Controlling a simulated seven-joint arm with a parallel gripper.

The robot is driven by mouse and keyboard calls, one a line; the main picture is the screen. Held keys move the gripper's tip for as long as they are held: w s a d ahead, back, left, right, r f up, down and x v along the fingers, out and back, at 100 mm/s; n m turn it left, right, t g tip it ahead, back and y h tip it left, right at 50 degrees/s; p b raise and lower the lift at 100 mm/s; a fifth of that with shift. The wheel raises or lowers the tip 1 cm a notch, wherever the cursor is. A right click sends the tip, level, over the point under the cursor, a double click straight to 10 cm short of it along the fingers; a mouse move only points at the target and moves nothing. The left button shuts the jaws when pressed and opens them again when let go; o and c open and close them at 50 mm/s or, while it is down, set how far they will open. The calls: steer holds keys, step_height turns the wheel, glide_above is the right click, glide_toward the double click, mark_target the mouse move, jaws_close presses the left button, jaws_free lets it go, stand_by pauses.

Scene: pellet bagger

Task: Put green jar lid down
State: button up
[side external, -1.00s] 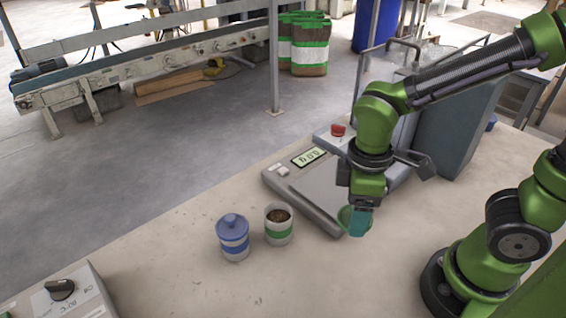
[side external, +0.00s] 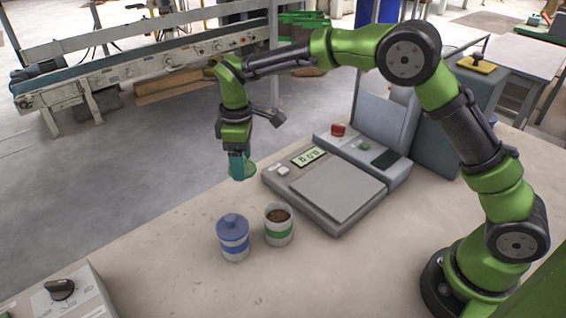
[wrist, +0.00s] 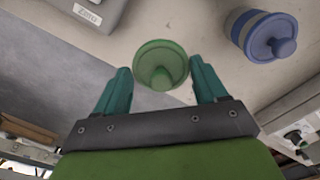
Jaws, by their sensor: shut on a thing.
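My gripper (side external: 238,168) is shut on the green jar lid (side external: 246,169). It holds the lid raised, beyond the open jar in the side view, where it overlaps the table's far edge. In the wrist view the lid (wrist: 160,62) shows as a round green disc with a knob, at the fingertips. The open jar (side external: 279,234) has a white body, a green band and brown contents, and stands upright on the table with no lid. I cannot make out this jar in the wrist view.
A blue-lidded jar (side external: 233,240) stands left of the open jar; it also shows in the wrist view (wrist: 265,35). A scale (side external: 330,190) stands to the right. A control box (side external: 68,292) with a black knob is at the front left. The table (side external: 330,275) in front is clear.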

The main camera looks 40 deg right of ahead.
mark_target(244, 200)
steer(key=f, duration=1)
steer(key=shift+w+f, duration=0.15)
steer(key=shift+w, duration=0.15)
steer(key=shift+f, duration=0.2)
steer(key=o, duration=1)
steer(key=shift+r, duration=0.2)
